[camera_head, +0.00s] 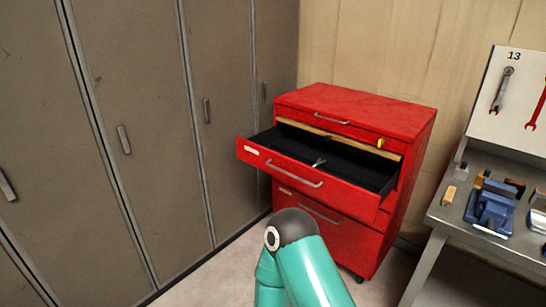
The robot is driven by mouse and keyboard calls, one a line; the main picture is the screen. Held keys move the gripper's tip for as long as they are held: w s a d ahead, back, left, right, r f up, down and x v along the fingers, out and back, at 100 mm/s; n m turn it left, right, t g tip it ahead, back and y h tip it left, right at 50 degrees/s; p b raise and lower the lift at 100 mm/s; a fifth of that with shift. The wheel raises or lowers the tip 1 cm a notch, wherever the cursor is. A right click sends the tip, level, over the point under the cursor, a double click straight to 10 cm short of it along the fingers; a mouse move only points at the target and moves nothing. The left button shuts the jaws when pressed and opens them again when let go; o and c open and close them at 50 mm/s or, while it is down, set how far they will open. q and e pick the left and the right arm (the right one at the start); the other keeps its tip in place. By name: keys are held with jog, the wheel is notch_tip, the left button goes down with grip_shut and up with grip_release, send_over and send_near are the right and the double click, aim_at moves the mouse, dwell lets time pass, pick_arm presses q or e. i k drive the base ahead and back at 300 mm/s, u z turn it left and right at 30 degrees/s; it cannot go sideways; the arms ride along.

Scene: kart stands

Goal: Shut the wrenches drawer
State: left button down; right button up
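The red tool cabinet (408,115) stands against the wooden wall, right of the lockers. One upper drawer (295,176) is pulled well out, with a silver handle, a pale label at its left end and a black interior. A small silver tool, perhaps a wrench, lies inside it. Drawers above and below it look closed. A teal arm link of mine with a dark joint rises at the bottom, in front of the lower drawers. Neither of my grippers shows in this view.
Tall grey-brown lockers (145,130) line the left side. A metal workbench (440,216) with a blue vise (490,208) stands at the right, below a white tool board (515,125) with hanging wrenches. Some bare floor shows in front of the cabinet.

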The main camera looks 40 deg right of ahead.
aim_at(356, 181)
jog(key=z, duration=0.45)
jog(key=i, duration=1.15)
jog(key=z, duration=1.1)
jog(key=i, duration=0.2)
jog(key=u, duration=0.1)
jog(key=k, duration=0.7)
jog(key=z, duration=0.2)
jog(key=i, duration=0.65)
